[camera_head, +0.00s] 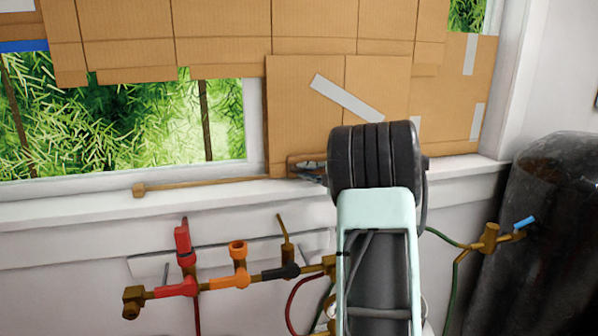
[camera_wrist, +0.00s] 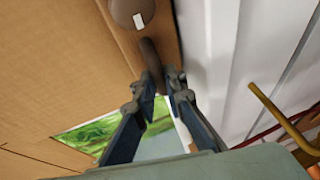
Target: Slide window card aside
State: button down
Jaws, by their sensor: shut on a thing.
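The cardboard window card (camera_head: 292,110) stands upright against the window, with a strip of pale tape across it. A brown wooden handle strip (camera_head: 299,161) is at its lower edge, just above the sill. In the wrist view, the card (camera_wrist: 60,55) fills the left side, and the handle strip (camera_wrist: 165,30) has a round knob and a curved brown grip. My gripper (camera_wrist: 157,84) is shut on the curved grip. In the head view, my arm hides most of my gripper and the card's lower right.
Uncovered glass (camera_head: 120,125) lies left of the card, with greenery outside. A thin wooden rod (camera_head: 205,184) lies along the sill (camera_head: 75,208). Pipes with red and orange valves (camera_head: 237,270) stick out below. A dark tank (camera_head: 560,230) stands at right.

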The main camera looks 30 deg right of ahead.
jog(key=shift+s+d, duration=0.1)
jog(key=shift+d, duration=0.2)
jog(key=c, duration=2)
grip_release()
jog(key=shift+o, duration=0.2)
jog(key=v, duration=1.2)
jog(key=shift+a, duration=0.1)
